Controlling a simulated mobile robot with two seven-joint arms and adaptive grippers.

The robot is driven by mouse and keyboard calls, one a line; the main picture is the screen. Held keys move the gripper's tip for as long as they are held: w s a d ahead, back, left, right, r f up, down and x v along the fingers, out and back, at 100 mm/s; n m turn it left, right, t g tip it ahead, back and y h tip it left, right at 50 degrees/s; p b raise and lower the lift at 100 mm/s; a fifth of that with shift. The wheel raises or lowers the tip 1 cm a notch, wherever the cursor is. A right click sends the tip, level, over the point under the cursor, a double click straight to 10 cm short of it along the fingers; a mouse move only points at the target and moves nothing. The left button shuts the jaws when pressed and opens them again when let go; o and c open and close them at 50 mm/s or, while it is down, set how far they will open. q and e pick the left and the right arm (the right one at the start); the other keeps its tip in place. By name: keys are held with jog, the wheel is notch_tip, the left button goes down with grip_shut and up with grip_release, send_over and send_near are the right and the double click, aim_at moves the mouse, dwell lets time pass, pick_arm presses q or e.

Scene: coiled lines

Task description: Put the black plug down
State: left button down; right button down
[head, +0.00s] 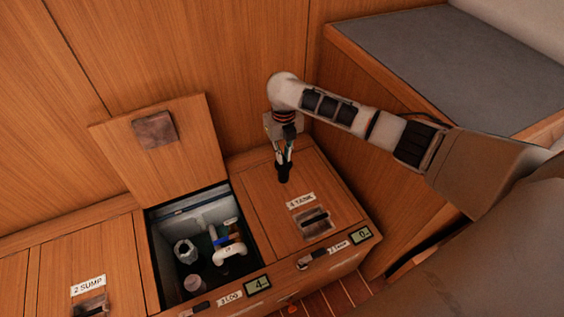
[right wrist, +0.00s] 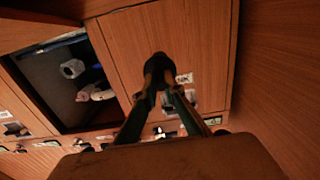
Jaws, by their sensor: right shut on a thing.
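The black plug (head: 283,172) is a small dark piece at the tips of my right gripper (head: 284,157). My right gripper is shut on it, over the closed wooden lid labelled 4 TANK (head: 262,195). In the right wrist view the plug (right wrist: 158,64) shows between the two fingers of my right gripper (right wrist: 158,88), in front of the same lid. I cannot tell whether the plug touches the lid. My left gripper is not in view.
Left of that lid is an open compartment (head: 153,250) holding a white and blue fitting (head: 229,247) and other small parts. Its raised lid (head: 180,165) leans back. The 2 SUMP lid (head: 95,255) is closed. A wooden side wall (head: 350,150) rises at right.

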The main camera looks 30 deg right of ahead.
aim_at(283, 169)
notch_tip(283, 169, down, 4)
jog(key=shift+s+f+b, duration=0.1)
jog(key=shift+f+b, duration=0.05)
jog(key=shift+b, duration=0.35)
jog(key=shift+r, duration=0.2)
jog(key=shift+f, duration=0.15)
jog(key=c, duration=2.1)
grip_release()
jog(key=shift+c, duration=0.2)
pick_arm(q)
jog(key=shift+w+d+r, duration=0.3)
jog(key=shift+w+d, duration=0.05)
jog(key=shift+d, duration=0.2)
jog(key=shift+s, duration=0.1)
